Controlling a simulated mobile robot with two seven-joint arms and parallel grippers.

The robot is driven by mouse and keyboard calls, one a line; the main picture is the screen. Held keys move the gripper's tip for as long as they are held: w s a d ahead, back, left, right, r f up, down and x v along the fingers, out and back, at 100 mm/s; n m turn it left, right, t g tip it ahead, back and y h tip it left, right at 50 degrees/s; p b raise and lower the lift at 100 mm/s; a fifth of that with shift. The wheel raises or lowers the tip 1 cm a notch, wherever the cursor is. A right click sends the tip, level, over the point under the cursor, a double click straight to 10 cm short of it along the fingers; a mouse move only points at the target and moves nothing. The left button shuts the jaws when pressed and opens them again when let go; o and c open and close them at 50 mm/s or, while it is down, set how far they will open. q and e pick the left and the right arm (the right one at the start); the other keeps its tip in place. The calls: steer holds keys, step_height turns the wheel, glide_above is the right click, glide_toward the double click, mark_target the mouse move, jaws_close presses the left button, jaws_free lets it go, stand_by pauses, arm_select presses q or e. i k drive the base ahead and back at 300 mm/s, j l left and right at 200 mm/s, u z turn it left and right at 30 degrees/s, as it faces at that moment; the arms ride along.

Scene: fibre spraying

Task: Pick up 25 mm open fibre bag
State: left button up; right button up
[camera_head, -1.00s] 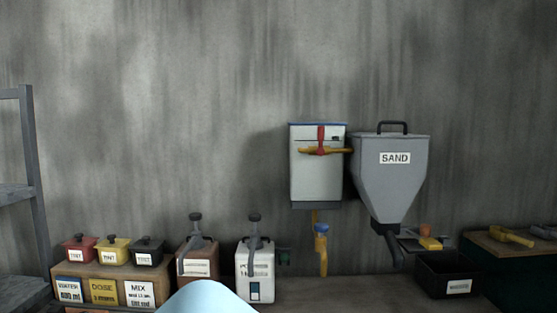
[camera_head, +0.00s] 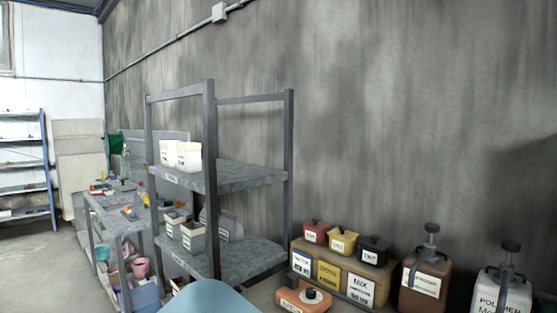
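White bags with open, pale tops (camera_head: 181,155) stand on the upper shelf of a grey metal rack (camera_head: 250,176) left of centre. Smaller grey-white labelled containers (camera_head: 193,237) stand on the shelf below. The labels are too small to read, so I cannot tell which one is the 25 mm fibre bag. Neither of my grippers is in view. A pale blue rounded shape (camera_head: 209,298) shows at the bottom edge.
A bench (camera_head: 130,222) with tools stands left of the rack, with pink pots (camera_head: 140,266) below. Red, yellow and black tubs (camera_head: 343,241) stand on a wooden box at right. A brown jug (camera_head: 424,280) and a white polymer jug (camera_head: 499,296) stand further right. Floor (camera_head: 35,262) is open at far left.

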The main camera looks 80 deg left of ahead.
mark_target(168, 150)
steer(key=j+u, duration=0.15)
steer(key=u, duration=0.3)
steer(key=k+j+u, duration=0.1)
steer(key=u, duration=0.3)
steer(key=j+u, duration=0.2)
steer(key=u, duration=0.25)
steer(key=j+u, duration=0.35)
steer(key=u, duration=0.15)
steer(key=i+j+u, duration=0.15)
steer(key=j+u, duration=0.3)
steer(key=i+j+u, duration=0.2)
steer(key=j, duration=0.2)
steer(key=i+j+u, duration=0.2)
steer(key=i+j, duration=0.35)
steer(key=j, duration=0.3)
